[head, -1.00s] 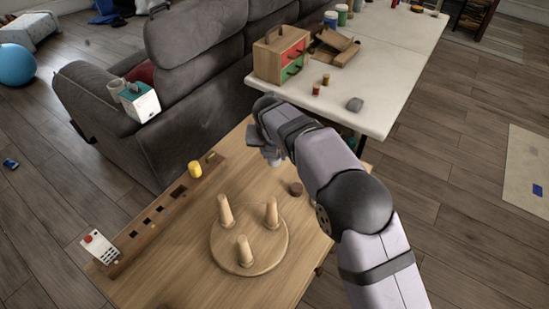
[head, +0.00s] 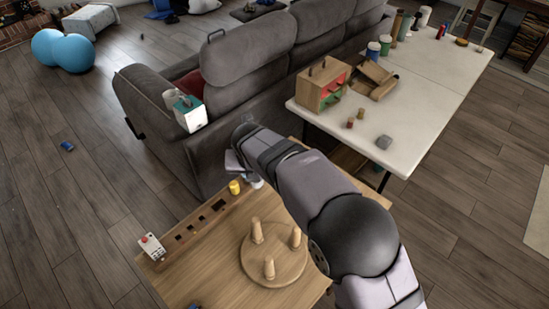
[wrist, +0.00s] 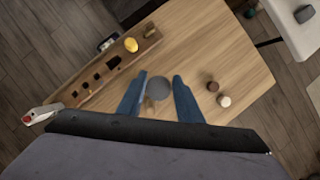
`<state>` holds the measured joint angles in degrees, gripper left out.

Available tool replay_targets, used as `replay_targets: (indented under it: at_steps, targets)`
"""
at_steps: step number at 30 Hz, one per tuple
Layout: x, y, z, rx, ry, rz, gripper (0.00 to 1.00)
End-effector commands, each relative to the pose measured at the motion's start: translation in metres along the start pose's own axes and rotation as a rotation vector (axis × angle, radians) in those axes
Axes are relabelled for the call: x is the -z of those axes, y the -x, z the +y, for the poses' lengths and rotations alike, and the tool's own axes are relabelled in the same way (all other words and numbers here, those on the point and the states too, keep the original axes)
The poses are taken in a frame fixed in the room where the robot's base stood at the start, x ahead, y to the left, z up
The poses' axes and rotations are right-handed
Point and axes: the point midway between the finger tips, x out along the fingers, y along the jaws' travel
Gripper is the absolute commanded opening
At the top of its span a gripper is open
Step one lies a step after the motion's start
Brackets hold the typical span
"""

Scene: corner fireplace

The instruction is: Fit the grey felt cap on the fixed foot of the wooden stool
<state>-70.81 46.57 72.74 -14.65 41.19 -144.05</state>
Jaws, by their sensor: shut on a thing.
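The round wooden stool (head: 262,277) lies upside down on the wooden table, its three feet pointing up. Its feet are the far-left foot (head: 257,232), the right foot (head: 295,238) and the near foot (head: 269,268); I cannot tell which is the fixed one. My gripper (wrist: 159,92) has blue fingers, shut on the round grey felt cap (wrist: 159,88). A tan wooden piece shows just below the cap; I cannot tell what it is. In the head view my gripper (head: 256,181) is over the table's far side, beyond the stool and right of the yellow cylinder, largely hidden by my arm.
A slotted wooden rail (head: 190,233) runs along the table's left edge, with the yellow cylinder (head: 235,187) at its far end. A brown cap (wrist: 212,86) and a cream-topped cap (wrist: 224,101) stand on the table to the right. A grey sofa (head: 190,150) and white table (head: 430,100) stand beyond.

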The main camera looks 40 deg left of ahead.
Motion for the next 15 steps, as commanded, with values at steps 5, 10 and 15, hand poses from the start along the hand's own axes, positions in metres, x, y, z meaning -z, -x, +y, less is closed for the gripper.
replay_targets:
  at_steps: [5, 10, 15]
  targets:
    - [0.02, 0.036, 0.017, -0.029, 0.072, 0.004, 0.14]
    - [0.052, 0.042, 0.016, -0.033, 0.082, 0.007, 0.14]
    - [0.077, 0.016, -0.002, 0.002, -0.011, 0.003, 0.14]
